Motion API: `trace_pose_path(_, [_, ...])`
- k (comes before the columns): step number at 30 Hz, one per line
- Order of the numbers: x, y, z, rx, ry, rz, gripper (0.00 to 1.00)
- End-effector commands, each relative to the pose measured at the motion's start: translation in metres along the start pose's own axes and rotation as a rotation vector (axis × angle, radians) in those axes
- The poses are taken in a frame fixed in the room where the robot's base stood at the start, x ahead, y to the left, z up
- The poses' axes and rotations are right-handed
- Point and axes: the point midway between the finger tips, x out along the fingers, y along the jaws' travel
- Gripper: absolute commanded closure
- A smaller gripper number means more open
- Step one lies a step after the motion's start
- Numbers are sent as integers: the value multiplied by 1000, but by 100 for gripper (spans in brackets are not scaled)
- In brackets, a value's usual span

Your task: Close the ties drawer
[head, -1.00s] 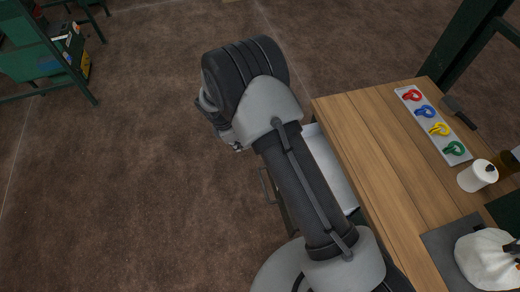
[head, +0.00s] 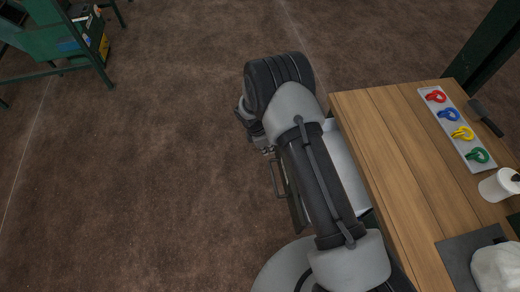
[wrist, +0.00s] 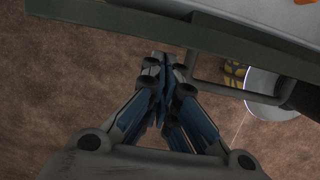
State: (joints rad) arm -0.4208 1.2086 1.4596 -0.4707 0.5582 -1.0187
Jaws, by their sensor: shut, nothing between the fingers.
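The ties drawer (head: 346,165) stands pulled out from the left side of the wooden table. Part of its pale inside shows beside my arm, which covers much of the rest. Its bar handle (head: 278,179) sticks out on the left. In the wrist view the drawer's front panel (wrist: 120,25) crosses the top, and the handle (wrist: 222,91) is right of my fingertips. My gripper (wrist: 165,62) is shut and empty, close to the outer side of the front panel. I cannot tell whether it touches. In the head view my arm mostly hides the gripper.
The wooden table (head: 400,170) holds a tray (head: 449,115) of red, blue, yellow and green looped pieces, a dark-handled tool (head: 487,118), a white container (head: 497,186) and a white bag (head: 497,268). A green frame (head: 65,40) stands far left. The brown floor between is clear.

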Motion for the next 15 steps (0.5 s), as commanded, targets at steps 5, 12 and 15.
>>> trace_pose_path(5, [1,0,5,0,0,0,100])
trace_pose_path(12, [1,0,5,0,0,0,100])
trace_pose_path(15, [1,0,6,1,0,-1,100])
